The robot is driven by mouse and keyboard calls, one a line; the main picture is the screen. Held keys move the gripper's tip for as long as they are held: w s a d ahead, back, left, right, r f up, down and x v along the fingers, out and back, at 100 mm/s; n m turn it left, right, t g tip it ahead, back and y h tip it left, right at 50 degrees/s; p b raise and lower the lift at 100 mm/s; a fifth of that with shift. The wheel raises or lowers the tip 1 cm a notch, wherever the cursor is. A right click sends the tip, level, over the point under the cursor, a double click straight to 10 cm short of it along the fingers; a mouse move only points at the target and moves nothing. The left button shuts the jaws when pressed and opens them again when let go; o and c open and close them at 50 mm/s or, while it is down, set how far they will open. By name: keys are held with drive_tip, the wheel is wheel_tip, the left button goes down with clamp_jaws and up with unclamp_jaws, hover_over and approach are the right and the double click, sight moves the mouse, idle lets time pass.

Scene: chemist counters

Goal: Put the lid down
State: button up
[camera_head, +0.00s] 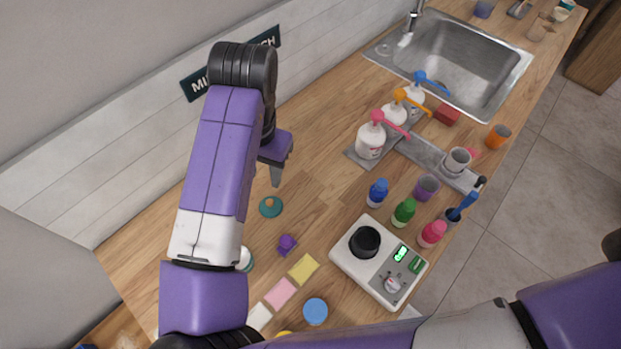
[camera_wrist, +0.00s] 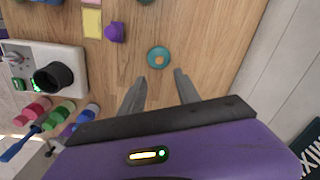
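My gripper (camera_head: 276,183) hangs above the counter near the wall, with its fingers pointing down. In the wrist view my gripper (camera_wrist: 160,77) has its two fingers apart, with only bare wood showing between them. A round teal piece with a tan middle (camera_head: 270,206), perhaps the lid, appears to lie on the wood. It also shows in the wrist view (camera_wrist: 158,57), just beyond the fingertips and between their lines. I cannot tell whether its middle is a knob or a hole. A flat blue disc (camera_head: 315,311), which could also be a lid, lies near the cards.
A purple knobbed piece (camera_head: 287,244) and yellow card (camera_head: 304,268) lie nearby. A white device with a black cup (camera_head: 365,241) stands right of them. Blue (camera_head: 377,193), green and pink bottles stand behind it. Pump bottles (camera_head: 370,140) stand before the sink (camera_head: 455,60). Wood around the teal piece is clear.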

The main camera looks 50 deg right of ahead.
drive_tip(key=shift+d, duration=0.1)
drive_tip(key=w+d+r+n+t+h, duration=0.1)
drive_tip(key=d+r+n+t+h, duration=0.2)
drive_tip(key=d, duration=0.6)
drive_tip(key=w+d+r+n+t+h, duration=0.1)
drive_tip(key=d+r+n+t+h, duration=0.15)
drive_tip(key=d+r+h, duration=0.45)
drive_tip(key=w+d+r+n+t+h, duration=0.2)
drive_tip(key=d+t, duration=0.2)
drive_tip(key=d, duration=0.7)
drive_tip(key=s+a+f+n+t+y, duration=0.1)
drive_tip(key=s+a+f+n+y, duration=0.1)
drive_tip(key=s+a+f+y, duration=0.2)
drive_tip(key=s+a+f+n+t+y, duration=0.2)
drive_tip(key=s+a+f+n+y, duration=0.1)
drive_tip(key=s+a, duration=0.7)
drive_tip(key=s+a+f+n+t+y, duration=0.1)
drive_tip(key=s+a+f+n+y, duration=0.2)
drive_tip(key=s+a, duration=0.5)
drive_tip(key=shift+s+a+f+n+t+y, duration=0.1)
drive_tip(key=shift+s+f+n+t+y, duration=0.2)
drive_tip(key=shift+s+f+y, duration=0.6)
drive_tip(key=s+a+r+m, duration=0.2)
drive_tip(key=s+a, duration=0.3)
drive_tip(key=s, duration=0.2)
drive_tip(key=shift+s+r+m, duration=0.25)
drive_tip(key=shift+r+m, duration=0.1)
drive_tip(key=shift+r, duration=0.05)
drive_tip(key=shift+a, duration=0.1)
